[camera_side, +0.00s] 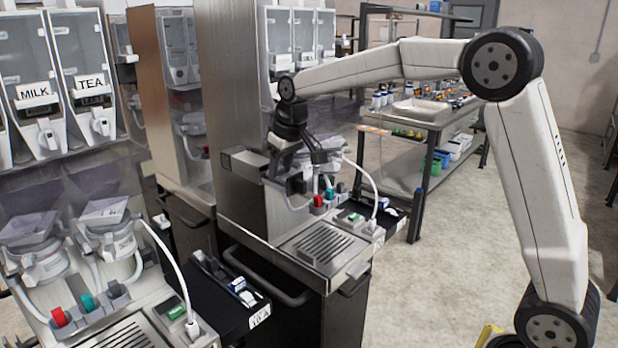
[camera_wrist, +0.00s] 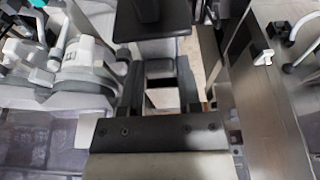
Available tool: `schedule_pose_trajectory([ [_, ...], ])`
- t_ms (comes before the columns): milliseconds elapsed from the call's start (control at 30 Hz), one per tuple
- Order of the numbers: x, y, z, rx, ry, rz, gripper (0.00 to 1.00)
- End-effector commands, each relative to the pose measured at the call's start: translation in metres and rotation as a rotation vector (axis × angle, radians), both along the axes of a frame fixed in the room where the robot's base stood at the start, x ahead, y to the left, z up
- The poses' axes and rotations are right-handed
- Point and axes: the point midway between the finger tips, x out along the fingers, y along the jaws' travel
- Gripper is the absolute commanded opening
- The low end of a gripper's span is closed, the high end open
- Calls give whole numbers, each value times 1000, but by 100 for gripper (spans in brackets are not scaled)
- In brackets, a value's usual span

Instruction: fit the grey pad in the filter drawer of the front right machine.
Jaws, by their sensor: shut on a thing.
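The front right machine (camera_side: 254,195) stands at the middle of the side view, with a drip grate (camera_side: 322,243) low on its front. My gripper (camera_side: 318,152) is at the upper front of this machine, close to its nozzles and tubing. The pad cannot be made out in the side view. A grey box-like part (camera_side: 247,160) juts from the machine's left side; I cannot tell if it is the filter drawer.
Another machine with MILK and TEA hoppers (camera_side: 92,85) fills the left. A black side shelf (camera_side: 222,290) with small items stands between the machines. A steel panel (camera_wrist: 275,110) is close on the right in the wrist view. A workbench (camera_side: 430,112) stands behind; the floor at right is clear.

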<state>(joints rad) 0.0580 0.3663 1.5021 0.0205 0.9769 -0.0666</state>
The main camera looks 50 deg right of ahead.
Motion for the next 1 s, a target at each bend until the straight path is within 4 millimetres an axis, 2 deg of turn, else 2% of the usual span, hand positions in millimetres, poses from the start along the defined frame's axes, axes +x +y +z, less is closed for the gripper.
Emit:
schedule_pose_trajectory([
  [1000, 0, 0, -9, 0, 1, 0, 0],
])
